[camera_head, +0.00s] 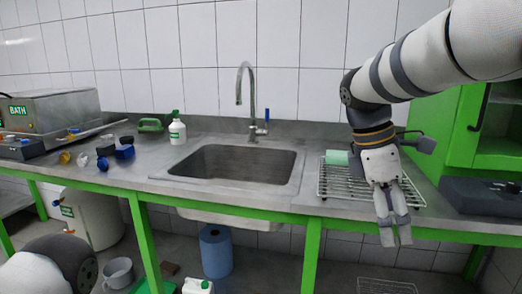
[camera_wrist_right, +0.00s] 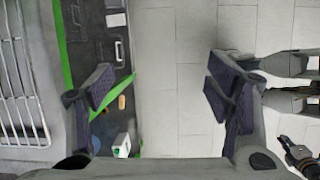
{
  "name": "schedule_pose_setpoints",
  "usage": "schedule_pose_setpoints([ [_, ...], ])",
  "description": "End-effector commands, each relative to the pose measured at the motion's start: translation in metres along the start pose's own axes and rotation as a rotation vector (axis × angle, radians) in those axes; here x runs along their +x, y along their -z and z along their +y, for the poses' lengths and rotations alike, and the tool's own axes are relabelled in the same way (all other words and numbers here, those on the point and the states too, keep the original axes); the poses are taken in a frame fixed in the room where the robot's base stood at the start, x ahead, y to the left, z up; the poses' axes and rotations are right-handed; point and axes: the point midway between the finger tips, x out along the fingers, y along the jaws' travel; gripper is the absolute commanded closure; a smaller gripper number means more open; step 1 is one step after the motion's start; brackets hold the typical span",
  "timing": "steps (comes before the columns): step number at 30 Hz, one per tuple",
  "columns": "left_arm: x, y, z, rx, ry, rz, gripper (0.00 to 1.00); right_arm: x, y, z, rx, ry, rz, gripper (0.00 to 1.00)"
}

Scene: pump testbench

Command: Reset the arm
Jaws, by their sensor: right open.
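My right gripper (camera_head: 394,232) hangs down in front of the bench's front edge, beside the wire rack, in the head view. In the right wrist view its two fingers (camera_wrist_right: 165,90) stand wide apart with nothing between them. The floor shows below and between them. My right arm (camera_head: 415,65) comes in from the upper right. At the lower left of the head view a rounded white and dark part of my left arm shows, but the left gripper does not show.
A green cabinet (camera_head: 440,115) stands right. A blue roll (camera_head: 216,252) stands below.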

Motion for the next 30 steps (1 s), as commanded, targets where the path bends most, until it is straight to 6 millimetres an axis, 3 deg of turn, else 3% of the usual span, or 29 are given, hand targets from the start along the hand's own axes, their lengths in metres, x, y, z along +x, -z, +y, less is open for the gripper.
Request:
schedule_pose_setpoints([
  [1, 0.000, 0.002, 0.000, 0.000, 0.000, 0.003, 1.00, 0.030, 0.011, -0.002, 0.019, 0.023, 0.016, 0.27],
  [5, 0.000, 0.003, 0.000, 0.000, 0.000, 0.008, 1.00, 0.113, 0.040, -0.019, 0.109, 0.071, 0.078, 0.27],
  [8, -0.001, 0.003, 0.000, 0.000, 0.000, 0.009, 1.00, 0.184, 0.061, -0.049, 0.217, 0.126, 0.131, 0.27],
  [12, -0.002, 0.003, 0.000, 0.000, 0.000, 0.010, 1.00, 0.281, 0.080, -0.123, 0.436, 0.222, 0.190, 0.27],
  [16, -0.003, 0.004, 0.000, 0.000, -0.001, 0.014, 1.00, 0.348, 0.077, -0.216, 0.700, 0.312, 0.203, 0.27],
  [18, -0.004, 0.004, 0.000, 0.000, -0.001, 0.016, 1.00, 0.370, 0.066, -0.268, 0.857, 0.349, 0.189, 0.27],
  [21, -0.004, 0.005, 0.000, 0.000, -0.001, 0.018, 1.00, 0.383, 0.044, -0.331, 1.055, 0.373, 0.153, 0.27],
  [24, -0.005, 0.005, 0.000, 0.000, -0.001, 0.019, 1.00, 0.383, 0.024, -0.370, 1.193, 0.374, 0.119, 0.27],
  [27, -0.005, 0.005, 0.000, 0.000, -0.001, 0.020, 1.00, 0.381, 0.014, -0.386, 1.259, 0.366, 0.106, 0.27],
  [30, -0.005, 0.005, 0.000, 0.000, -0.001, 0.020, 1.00, 0.380, 0.012, -0.388, 1.272, 0.364, 0.104, 0.27],
])
